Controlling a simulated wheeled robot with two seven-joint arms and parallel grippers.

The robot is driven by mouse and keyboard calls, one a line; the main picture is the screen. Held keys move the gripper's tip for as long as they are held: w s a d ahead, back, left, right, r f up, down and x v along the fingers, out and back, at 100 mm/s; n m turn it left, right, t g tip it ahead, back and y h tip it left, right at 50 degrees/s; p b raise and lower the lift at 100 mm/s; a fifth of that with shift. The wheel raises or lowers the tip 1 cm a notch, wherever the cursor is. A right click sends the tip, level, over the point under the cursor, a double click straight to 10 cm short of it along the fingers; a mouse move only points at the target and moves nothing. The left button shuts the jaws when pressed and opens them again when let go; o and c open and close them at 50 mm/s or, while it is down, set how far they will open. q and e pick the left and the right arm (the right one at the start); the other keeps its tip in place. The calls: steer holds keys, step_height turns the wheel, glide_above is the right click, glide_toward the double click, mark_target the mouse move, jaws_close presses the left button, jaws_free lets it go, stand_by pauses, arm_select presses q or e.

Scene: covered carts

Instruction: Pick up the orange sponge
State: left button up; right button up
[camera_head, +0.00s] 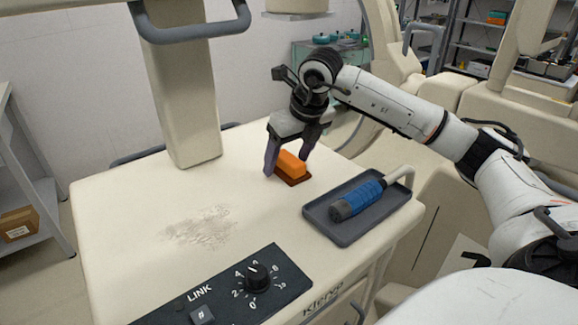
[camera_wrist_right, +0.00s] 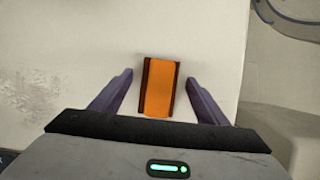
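The orange sponge (camera_head: 291,163) lies on the cream cart top, with a dark brown layer under it. My right gripper (camera_head: 286,165) is above the cart top with its fingers pointing down, one on each side of the sponge. In the right wrist view, the sponge (camera_wrist_right: 159,88) sits between the two open fingers (camera_wrist_right: 158,95), with a gap on both sides. Whether the fingertips are down level with the sponge is hard to tell. My left gripper does not show.
A grey tray (camera_head: 318,215) with a blue-handled tool (camera_head: 358,199) lies right of the sponge. A control panel with a knob (camera_head: 257,277) is at the front. A thick column (camera_head: 185,100) rises at the back. A greyish smudge (camera_head: 202,226) marks the clear left part.

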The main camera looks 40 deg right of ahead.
mark_target(289, 157)
steer(key=c, duration=1)
steer(key=shift+r, duration=0.15)
steer(key=shift+c, duration=0.2)
step_height(289, 157, up, 10)
steer(key=shift+f+p, duration=0.1)
steer(key=shift+p, duration=0.2)
steer(key=shift+o, duration=1.3)
steer(key=shift+c, duration=0.8)
steer(key=shift+s+f, duration=0.1)
